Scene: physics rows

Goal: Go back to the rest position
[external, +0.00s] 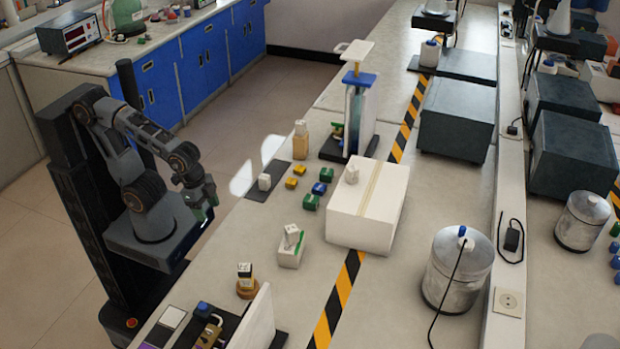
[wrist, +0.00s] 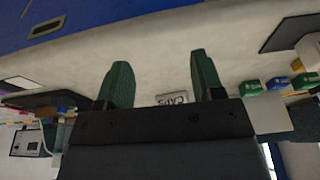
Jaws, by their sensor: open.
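My gripper (external: 207,193) hangs at the end of my bent arm, above and close to my base, left of the bench edge. In the wrist view its two green fingers (wrist: 163,72) stand wide apart with nothing gripped between them. A small white lettered object (wrist: 172,98) shows in the gap, partly hidden by the gripper body; it looks to be beyond the fingers, but I cannot tell how far.
The long bench (external: 300,195) lies to my right. It bears small green, yellow and blue blocks (external: 311,202), a white box (external: 366,205), a small white container (external: 290,251) and a metal canister (external: 456,270). Blue cabinets (external: 205,60) stand behind, across open floor.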

